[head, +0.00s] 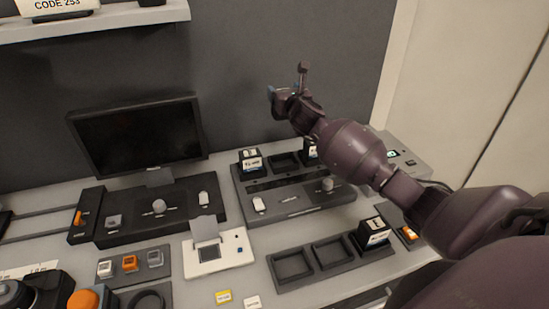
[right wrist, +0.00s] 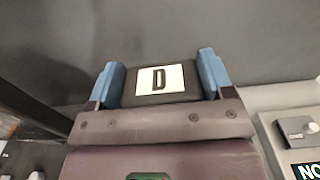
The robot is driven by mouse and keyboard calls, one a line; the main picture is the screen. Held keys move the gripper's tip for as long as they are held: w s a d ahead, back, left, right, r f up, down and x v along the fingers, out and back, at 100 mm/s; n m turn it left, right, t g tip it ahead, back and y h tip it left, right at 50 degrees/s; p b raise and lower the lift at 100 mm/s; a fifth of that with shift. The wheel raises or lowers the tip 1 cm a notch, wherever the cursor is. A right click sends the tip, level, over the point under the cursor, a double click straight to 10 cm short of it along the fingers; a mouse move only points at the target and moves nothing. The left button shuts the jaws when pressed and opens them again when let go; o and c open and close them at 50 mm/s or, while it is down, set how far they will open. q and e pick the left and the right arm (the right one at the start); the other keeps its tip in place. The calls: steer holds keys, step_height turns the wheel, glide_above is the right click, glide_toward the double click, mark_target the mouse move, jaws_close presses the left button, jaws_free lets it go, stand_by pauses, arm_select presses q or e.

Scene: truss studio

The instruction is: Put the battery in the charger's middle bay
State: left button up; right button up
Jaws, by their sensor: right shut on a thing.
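My right gripper (head: 284,91) is raised above and behind the charger (head: 292,203), near the dark wall. In the right wrist view its blue fingertips are shut on a dark battery (right wrist: 160,98) with a white label reading D. In the head view the held battery cannot be made out clearly. The charger has three bays at its back. A battery (head: 250,161) stands in the left bay and another (head: 310,149) in the right bay, partly hidden by my arm. The middle bay (head: 285,162) looks empty. My left gripper is not in view.
In front of the charger is a dark tray (head: 313,270) with two empty slots and a labelled battery (head: 374,233) in its right slot. A monitor (head: 138,137) and control panel stand left. A white device with a raised flap (head: 206,230) sits beside the charger.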

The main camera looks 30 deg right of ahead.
steer(key=f+b, duration=0.4)
steer(key=f, duration=1.5)
steer(key=shift+s+f, duration=0.1)
steer(key=shift+s, duration=0.1)
steer(key=shift+a+f, duration=0.1)
steer(key=o, duration=1.1)
steer(key=shift+f, duration=0.1)
steer(key=shift+o, duration=0.9)
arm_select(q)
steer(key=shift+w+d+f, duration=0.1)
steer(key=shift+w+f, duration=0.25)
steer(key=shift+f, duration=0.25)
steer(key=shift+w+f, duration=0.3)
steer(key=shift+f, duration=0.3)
